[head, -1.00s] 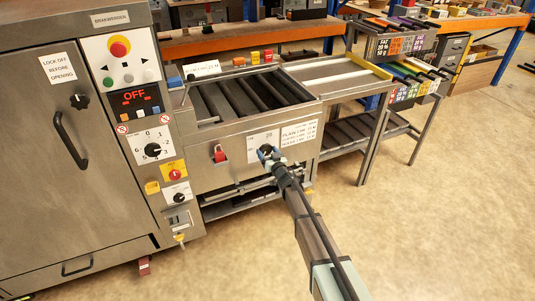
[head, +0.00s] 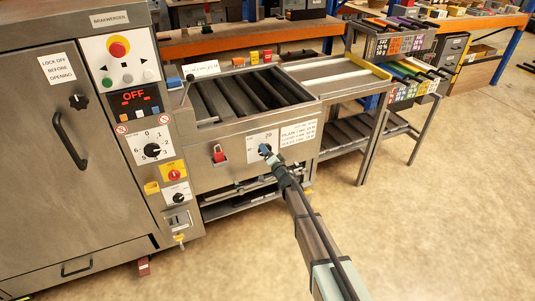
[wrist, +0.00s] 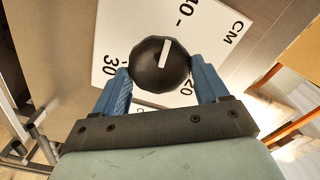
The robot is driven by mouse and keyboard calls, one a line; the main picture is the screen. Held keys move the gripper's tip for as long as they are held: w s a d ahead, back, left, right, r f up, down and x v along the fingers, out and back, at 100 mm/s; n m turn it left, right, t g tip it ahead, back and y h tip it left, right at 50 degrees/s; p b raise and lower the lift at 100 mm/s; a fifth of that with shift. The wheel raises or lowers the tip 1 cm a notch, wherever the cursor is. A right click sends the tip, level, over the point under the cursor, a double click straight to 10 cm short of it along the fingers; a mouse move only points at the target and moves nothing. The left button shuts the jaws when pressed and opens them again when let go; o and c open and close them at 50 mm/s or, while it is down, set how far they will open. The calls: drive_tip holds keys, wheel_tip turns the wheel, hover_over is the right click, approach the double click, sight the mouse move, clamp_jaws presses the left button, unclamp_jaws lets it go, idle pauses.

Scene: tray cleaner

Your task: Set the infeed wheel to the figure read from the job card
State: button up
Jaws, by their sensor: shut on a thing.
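The infeed wheel (wrist: 160,66) is a round black knob with a white pointer bar. It stands on a white dial plate (wrist: 120,28) marked CM, 10, 20 and 30. In the wrist view the bar lies in the knob's upper right part, slanting up towards the 10 side. My gripper (wrist: 162,74) has its blue fingers shut on the knob, one on each side; part of the 20 is beside the right finger. In the head view my gripper (head: 268,153) covers the knob. A small white card (head: 203,68) stands on the infeed frame; its writing is too small to read surely.
A printed text plate (head: 298,133) is right of the dial. The control panel (head: 135,100) shows OFF. Roller bed (head: 245,95) and a side table (head: 335,80) lie behind. The floor at front right is clear.

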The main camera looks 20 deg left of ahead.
drive_tip(key=shift+m, duration=1.1)
drive_tip(key=o, duration=1)
drive_tip(key=v, duration=1.4)
drive_tip(key=shift+w, duration=0.1)
